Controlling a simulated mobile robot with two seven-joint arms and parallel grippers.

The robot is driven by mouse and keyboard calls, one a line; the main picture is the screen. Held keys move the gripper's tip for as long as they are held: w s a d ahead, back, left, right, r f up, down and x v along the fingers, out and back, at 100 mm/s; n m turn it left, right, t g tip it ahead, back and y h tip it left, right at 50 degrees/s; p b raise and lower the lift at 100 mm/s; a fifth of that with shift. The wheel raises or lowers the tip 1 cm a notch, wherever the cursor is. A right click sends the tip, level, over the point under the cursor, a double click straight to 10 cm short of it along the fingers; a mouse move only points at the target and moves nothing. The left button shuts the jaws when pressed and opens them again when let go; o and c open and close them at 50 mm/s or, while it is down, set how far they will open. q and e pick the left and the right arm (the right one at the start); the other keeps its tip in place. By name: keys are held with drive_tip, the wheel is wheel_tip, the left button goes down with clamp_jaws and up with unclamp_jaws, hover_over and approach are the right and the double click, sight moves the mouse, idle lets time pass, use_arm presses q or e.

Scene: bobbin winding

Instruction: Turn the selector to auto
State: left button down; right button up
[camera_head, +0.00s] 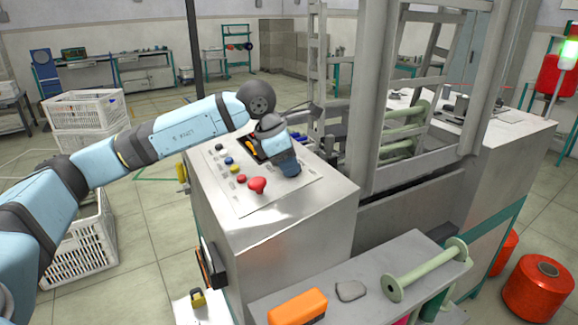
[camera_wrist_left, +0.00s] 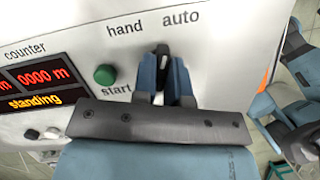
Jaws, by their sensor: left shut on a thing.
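The selector (camera_wrist_left: 163,60) is a dark knob on the pale machine panel (camera_wrist_left: 75,30), seen in the left wrist view below the printed words "hand" and "auto". Its raised grip looks about upright in that picture; I cannot tell surely which word it points to. My left gripper (camera_wrist_left: 164,84) is shut on the knob, one blue finger on each side. In the head view my left gripper (camera_head: 284,163) is over the top of the grey machine cabinet (camera_head: 290,215) and hides the selector. My right gripper is not in view.
A green start button (camera_wrist_left: 105,75) and a counter display (camera_wrist_left: 42,85) reading "0000 m" and "standing" are left of the selector. A red mushroom button (camera_head: 257,185) stands up near my left gripper. A tall grey frame (camera_head: 375,100) rises to the right.

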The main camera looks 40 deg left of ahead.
use_arm(q)
drive_tip(key=shift+m, duration=1.1)
drive_tip(key=c, duration=1.2)
unclamp_jaws()
drive_tip(key=shift+o, duration=0.2)
drive_tip(key=p+v, duration=0.1)
drive_tip(key=v, duration=1.3)
drive_tip(key=shift+w+a, duration=0.2)
drive_tip(key=shift+w, duration=0.1)
drive_tip(key=shift+s, duration=0.1)
